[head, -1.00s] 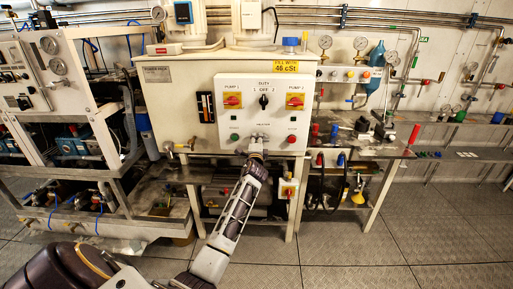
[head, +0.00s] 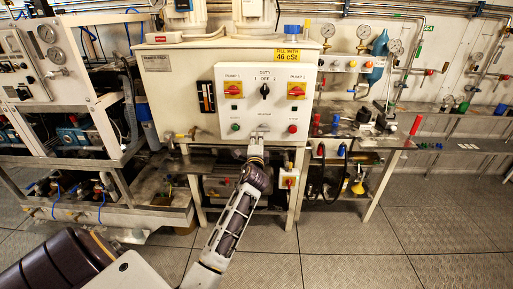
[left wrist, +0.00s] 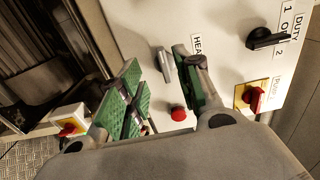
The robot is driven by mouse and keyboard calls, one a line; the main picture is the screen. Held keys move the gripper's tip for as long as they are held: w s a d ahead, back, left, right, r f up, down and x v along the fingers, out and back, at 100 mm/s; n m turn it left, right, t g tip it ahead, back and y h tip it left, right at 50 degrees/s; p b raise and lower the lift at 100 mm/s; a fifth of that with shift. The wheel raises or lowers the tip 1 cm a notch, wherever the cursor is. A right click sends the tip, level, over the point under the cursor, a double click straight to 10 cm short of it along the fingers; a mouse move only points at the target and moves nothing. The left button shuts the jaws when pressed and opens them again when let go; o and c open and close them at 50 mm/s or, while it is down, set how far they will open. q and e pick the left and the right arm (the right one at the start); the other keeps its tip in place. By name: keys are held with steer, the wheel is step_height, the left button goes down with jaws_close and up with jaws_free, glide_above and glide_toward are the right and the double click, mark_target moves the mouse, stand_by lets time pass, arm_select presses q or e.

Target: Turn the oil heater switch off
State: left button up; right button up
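The heater switch is a grey knob (left wrist: 165,66) on the pale panel, beside a partly covered "HEA..." label in the left wrist view. My left gripper (left wrist: 158,82) has green-padded fingers spread apart, with the knob showing in the gap between them. I cannot tell whether either finger touches it. In the head view my left gripper (head: 257,142) is at the lower middle of the white control panel (head: 222,105), below the heater label, and covers the switch there. My right gripper is in neither current view.
Close by are the black duty switch (left wrist: 266,38), a red pump knob (left wrist: 255,98) and a red button (left wrist: 178,113). A green button (head: 235,127) is on the panel's left. A lower red switch (left wrist: 70,129) stands apart. Open floor (head: 340,245) lies to the right.

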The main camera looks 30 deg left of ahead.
arm_select(q)
steer(key=shift+v, duration=1.8)
steer(key=shift+a, duration=0.1)
